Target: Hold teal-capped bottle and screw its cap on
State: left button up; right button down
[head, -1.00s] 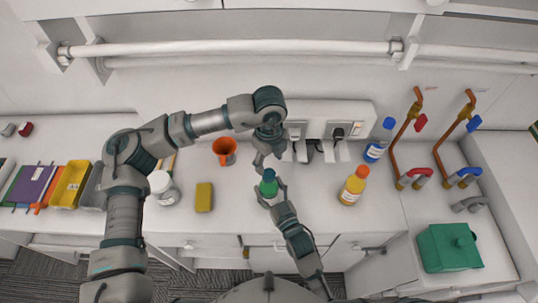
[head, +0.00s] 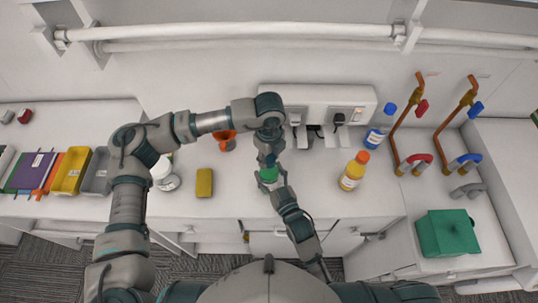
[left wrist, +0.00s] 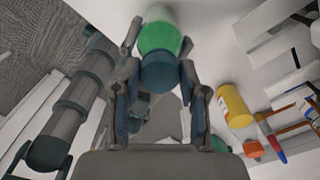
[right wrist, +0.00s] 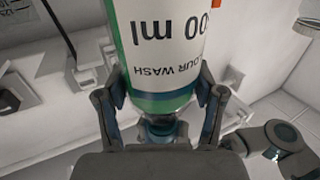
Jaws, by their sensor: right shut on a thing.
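The green bottle (head: 268,179) stands near the middle of the counter's front, under my left gripper. My right gripper (head: 277,182) is shut on its body; the right wrist view shows the white label (right wrist: 165,40) between the fingers. My left gripper (head: 267,164) points down over the bottle's top. In the left wrist view the teal cap (left wrist: 160,76) sits between its spread fingers, with the green bottle (left wrist: 160,38) beyond. The left fingers look open, with no clear contact on the cap. The cap is mostly hidden in the head view.
An orange cup (head: 223,141), a yellow sponge (head: 204,183) and a white jar (head: 164,178) stand left of the bottle. A yellow bottle (head: 352,174) and a blue-capped bottle (head: 377,133) stand to the right. A socket box (head: 310,97) is behind.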

pick_arm(q)
grip_shut()
jog(key=m, duration=2.2)
jog(key=shift+m, duration=0.4)
jog(key=m, duration=0.5)
jog(key=shift+f, duration=0.1)
jog(key=m, duration=1)
jog(key=shift+w+m, duration=0.1)
jog(key=shift+m, duration=0.2)
jog(key=m, duration=0.5)
jog(key=o, duration=1.1)
grip_release()
jog(key=shift+o, duration=0.2)
